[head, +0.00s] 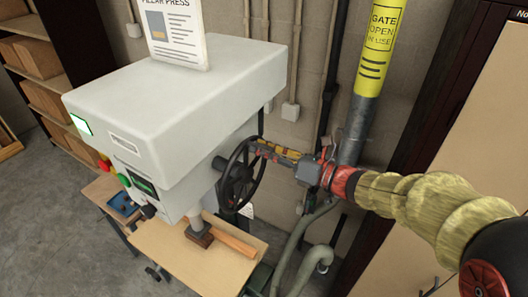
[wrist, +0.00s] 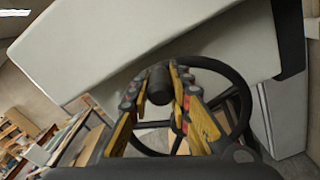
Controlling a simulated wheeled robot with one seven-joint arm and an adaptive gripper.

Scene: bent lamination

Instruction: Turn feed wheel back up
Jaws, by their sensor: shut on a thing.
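The black feed wheel (head: 238,180) is a spoked handwheel on the right side of the grey pillar press (head: 150,100). Its rim also shows in the wrist view (wrist: 247,98). My gripper (head: 259,147) reaches in from the right to the wheel's upper right edge. In the wrist view its yellow-and-grey fingers (wrist: 160,75) stand on either side of the wheel's dark round handle (wrist: 160,88) and are shut on it. The handle sits near the top of the wheel. The exact contact on the handle is partly hidden by the fingers.
A grey pipe with a yellow sign (head: 380,40) stands behind my arm. Flexible hose (head: 290,250) hangs below it. Shelves with boxes (head: 35,60) stand at left.

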